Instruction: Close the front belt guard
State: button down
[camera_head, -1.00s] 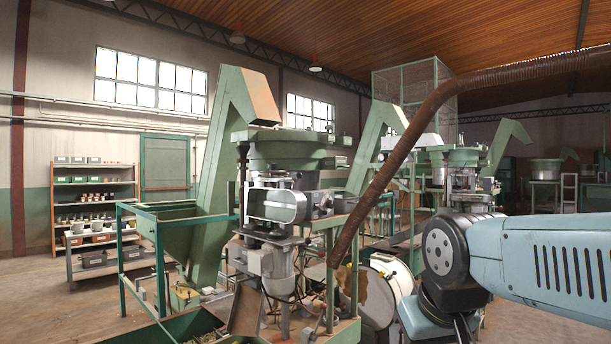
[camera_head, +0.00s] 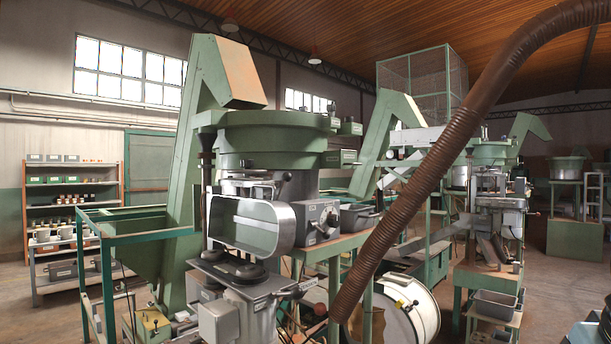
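The nearest machine has a green bowl (camera_head: 275,135) on top. Below the bowl is an oval metal shell with a shiny deep rim, which looks like the front belt guard (camera_head: 284,228). A pale bar crosses its greenish face. It stands out in front of the machine's head, above two dark round discs (camera_head: 233,268). I cannot tell how it is hinged or whether it touches the housing behind. My gripper is not in view.
A brown corrugated hose (camera_head: 430,178) crosses in front, right of the machine. A green rail frame (camera_head: 108,270) stands at left. A white drum (camera_head: 408,308) is low in the middle.

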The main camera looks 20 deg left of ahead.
aim_at(262, 228)
jog(key=u, duration=0.25)
jog(key=i, duration=1)
jog(key=u, duration=0.55)
jog(key=k, duration=0.8)
jog(key=u, duration=0.25)
jog(key=i, duration=0.8)
jog(key=z, duration=0.15)
